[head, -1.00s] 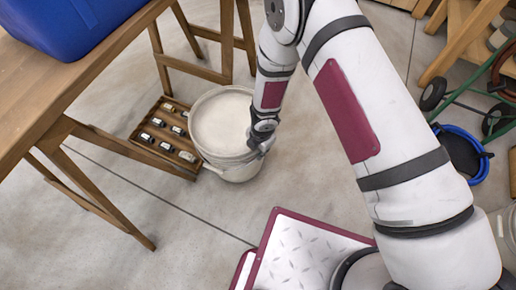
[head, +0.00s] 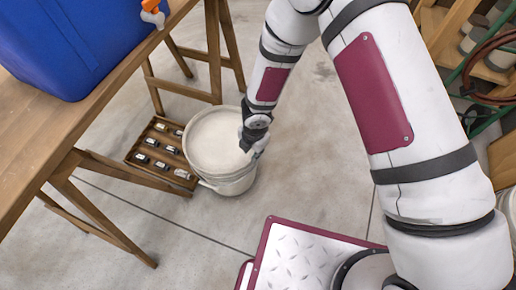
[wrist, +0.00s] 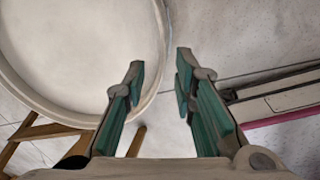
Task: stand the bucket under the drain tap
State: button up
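A white bucket (head: 228,184) stands upright on the floor, beside the table. It also fills the upper left of the wrist view (wrist: 75,50), with its round rim near the fingertips. My gripper (head: 251,143) is at the bucket's right-hand rim in the head view. In the wrist view my gripper (wrist: 161,75) has its two green-padded fingers apart, with the rim's edge showing between them. I cannot tell whether they touch it. The orange drain tap (head: 152,12) sits on the blue container (head: 85,45) on the table, at the top of the head view.
A wooden crate (head: 150,175) with several small dark items lies on the floor, close against the bucket's left side. The wooden table (head: 110,90) has slanting legs and braces beside it. Bare floor (head: 185,235) lies in front of the bucket. A hose and shelving stand at the right.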

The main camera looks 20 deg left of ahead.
jog(key=shift+r, duration=0.1)
jog(key=w+d+r+m+t+h, duration=0.1)
jog(key=w+d+r+m+t, duration=0.1)
jog(key=w+d+r+m, duration=0.5)
jog(key=w+d+r+t+h, duration=0.1)
jog(key=w+d+r, duration=0.3)
jog(key=r, duration=0.7)
jog(key=s+d+r+m+h, duration=0.3)
jog(key=d+r+m, duration=0.5)
jog(key=d+r, duration=0.6)
jog(key=s+d+r+m+g, duration=0.1)
jog(key=s+d+r+m, duration=0.4)
jog(key=s+r, duration=0.15)
jog(key=s+d+r+m+g, duration=0.1)
jog(key=s+d+r+m, duration=0.35)
jog(key=s, duration=0.35)
jog(key=s+a+r+m+g+y, duration=0.1)
jog(key=s+m+y, duration=0.3)
jog(key=s, duration=1.2)
jog(key=a+r+m, duration=0.1)
jog(key=m, duration=0.2)
